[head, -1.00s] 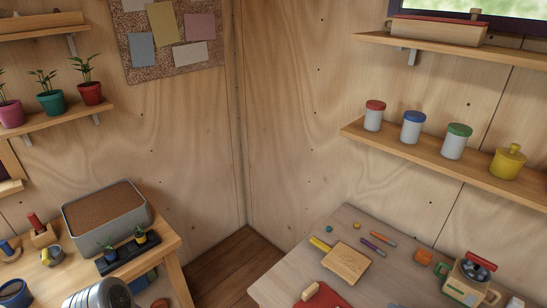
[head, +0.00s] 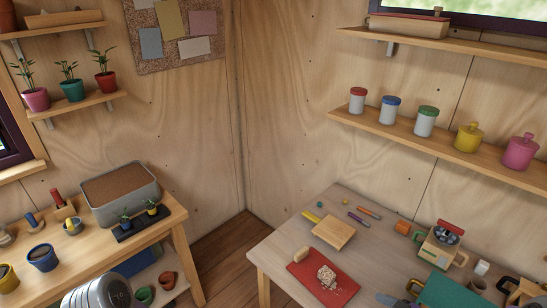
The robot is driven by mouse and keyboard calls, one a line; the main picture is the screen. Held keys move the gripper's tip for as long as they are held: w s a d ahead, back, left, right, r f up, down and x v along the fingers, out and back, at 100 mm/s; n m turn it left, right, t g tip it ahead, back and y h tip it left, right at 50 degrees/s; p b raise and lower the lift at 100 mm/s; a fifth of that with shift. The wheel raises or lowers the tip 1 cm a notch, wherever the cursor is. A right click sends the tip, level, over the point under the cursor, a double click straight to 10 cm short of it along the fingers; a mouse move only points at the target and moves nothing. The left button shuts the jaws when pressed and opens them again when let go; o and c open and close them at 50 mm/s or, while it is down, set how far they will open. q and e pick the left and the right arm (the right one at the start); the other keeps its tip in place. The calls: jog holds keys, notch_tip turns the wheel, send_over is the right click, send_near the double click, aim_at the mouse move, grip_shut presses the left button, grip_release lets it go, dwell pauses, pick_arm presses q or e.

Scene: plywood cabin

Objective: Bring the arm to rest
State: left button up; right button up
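The task names no object apart from the arm. A silver, ribbed cylindrical part, apparently a link of my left arm, shows at the bottom left of the head view, in front of the left bench (head: 180,222). No fingers show on it. My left gripper is out of the picture. I see nothing of my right arm or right gripper.
The left bench carries a soil-filled tray (head: 118,190) and pots. Floor (head: 215,250) shows between them.

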jog(key=w+a+f+m+g+h, duration=0.25)
jog(key=a+f+m, duration=0.25)
jog(key=a+f, duration=0.6)
jog(key=s+a+f+m+g+b, duration=0.1)
jog(key=s+a+f+m+g, duration=0.3)
jog(key=s+a+f+g, duration=0.65)
pick_arm(q)
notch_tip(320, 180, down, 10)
jog(key=b, duration=0.9)
pick_arm(e)
jog(key=s+f+t, duration=0.3)
jog(key=f, duration=0.7)
jog(key=shift+s+a, duration=0.2)
jog(key=shift+a, duration=0.15)
